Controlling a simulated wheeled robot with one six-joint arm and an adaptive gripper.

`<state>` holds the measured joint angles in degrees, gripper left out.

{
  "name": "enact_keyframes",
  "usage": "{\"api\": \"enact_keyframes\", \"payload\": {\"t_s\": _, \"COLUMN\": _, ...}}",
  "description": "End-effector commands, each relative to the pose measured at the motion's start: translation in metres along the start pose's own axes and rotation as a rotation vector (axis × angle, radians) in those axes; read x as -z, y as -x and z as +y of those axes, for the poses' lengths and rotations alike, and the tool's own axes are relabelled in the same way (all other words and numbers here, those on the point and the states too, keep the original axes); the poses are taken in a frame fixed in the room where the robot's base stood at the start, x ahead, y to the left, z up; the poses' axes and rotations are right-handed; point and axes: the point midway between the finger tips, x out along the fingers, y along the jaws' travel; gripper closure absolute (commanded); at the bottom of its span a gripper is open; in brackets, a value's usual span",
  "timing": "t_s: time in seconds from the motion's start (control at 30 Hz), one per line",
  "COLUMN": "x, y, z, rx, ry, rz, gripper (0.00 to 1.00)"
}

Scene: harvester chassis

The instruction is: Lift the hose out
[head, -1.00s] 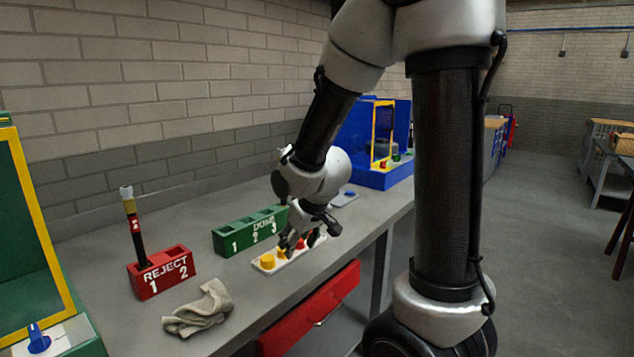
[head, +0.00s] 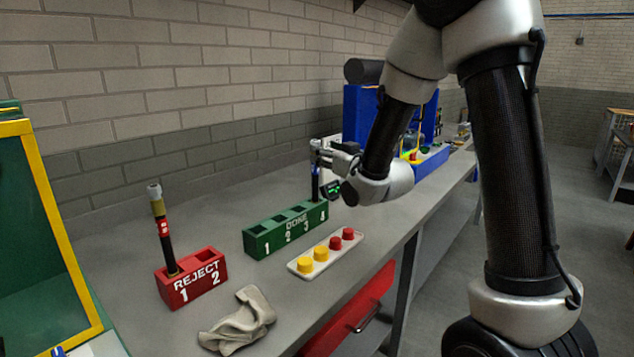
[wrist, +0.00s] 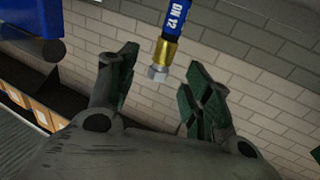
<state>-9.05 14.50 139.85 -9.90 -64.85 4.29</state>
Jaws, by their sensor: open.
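A dark hose (head: 315,186) stands upright in slot 4 of the green DONE block (head: 270,238). In the wrist view its upper end, a blue DN 12 sleeve (wrist: 178,12) with a brass collar and silver nut, shows between and beyond the fingertips. My gripper (head: 322,155) is open near the top of this hose; its fingers (wrist: 160,80) stand apart, and I see no grip on it. Another hose (head: 164,235) with a red band and brass top leans slightly in slot 1 of the red REJECT block (head: 190,291).
A white tray (head: 294,266) with yellow and red caps lies before the DONE block. A crumpled cloth (head: 238,322) lies at the front edge. A blue station (head: 362,112) stands behind my gripper, a green yellow-edged one (head: 35,230) at left. DONE slots 1 to 3 look empty.

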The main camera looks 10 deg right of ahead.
Motion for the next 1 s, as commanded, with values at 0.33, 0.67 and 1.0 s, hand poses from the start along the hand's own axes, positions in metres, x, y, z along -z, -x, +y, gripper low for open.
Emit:
{"api": "enact_keyframes", "payload": {"t_s": 0.33, "x": -0.007, "y": -0.049, "z": -0.001, "rx": 0.000, "ry": 0.000, "rz": -0.003, "gripper": 0.50}}
{"api": "enact_keyframes", "payload": {"t_s": 0.67, "x": -0.007, "y": -0.055, "z": -0.001, "rx": 0.000, "ry": 0.000, "rz": -0.003, "gripper": 0.55}}
{"api": "enact_keyframes", "payload": {"t_s": 1.0, "x": -0.007, "y": -0.055, "z": -0.001, "rx": 0.000, "ry": 0.000, "rz": -0.003, "gripper": 1.00}}
